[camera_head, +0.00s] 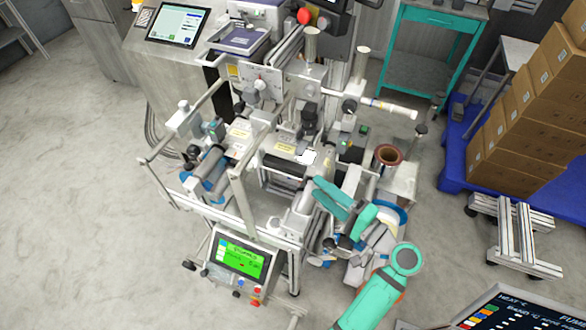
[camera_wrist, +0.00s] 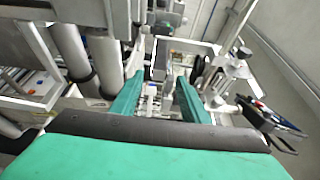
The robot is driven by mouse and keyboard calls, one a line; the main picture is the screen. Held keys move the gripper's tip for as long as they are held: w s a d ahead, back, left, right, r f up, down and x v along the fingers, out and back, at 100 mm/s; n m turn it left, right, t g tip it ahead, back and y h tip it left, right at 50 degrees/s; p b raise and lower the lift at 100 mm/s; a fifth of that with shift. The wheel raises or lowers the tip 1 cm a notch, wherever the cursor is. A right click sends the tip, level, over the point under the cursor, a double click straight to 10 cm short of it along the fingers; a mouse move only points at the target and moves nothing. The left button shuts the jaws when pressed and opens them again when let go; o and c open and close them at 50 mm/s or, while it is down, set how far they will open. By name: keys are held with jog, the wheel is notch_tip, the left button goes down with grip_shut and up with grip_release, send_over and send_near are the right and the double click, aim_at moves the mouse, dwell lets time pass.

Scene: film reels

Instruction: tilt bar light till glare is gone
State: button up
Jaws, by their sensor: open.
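I cannot tell for certain which part is the bar light; no lit bar or glare patch stands out clearly in either view. The reel machine (camera_head: 265,135) fills the middle of the head view. My gripper (camera_head: 319,190) is at its front right, with teal fingers pointing up and left toward the rollers. In the wrist view my gripper (camera_wrist: 158,92) shows two teal fingers spread apart with nothing held between them. A grey upright block (camera_wrist: 161,58) shows beyond the gap, and its contact with the fingers is not visible.
A control screen (camera_head: 240,257) with a green display stands at the machine's front. A brown-rimmed reel core (camera_head: 388,155) is to the right of my gripper. Stacked cartons (camera_head: 525,125) stand on a blue pallet (camera_head: 455,160) at right. The floor at left is clear.

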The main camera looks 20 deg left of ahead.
aim_at(296, 170)
jog(key=x, duration=1)
jog(key=shift+w, duration=0.1)
grip_shut()
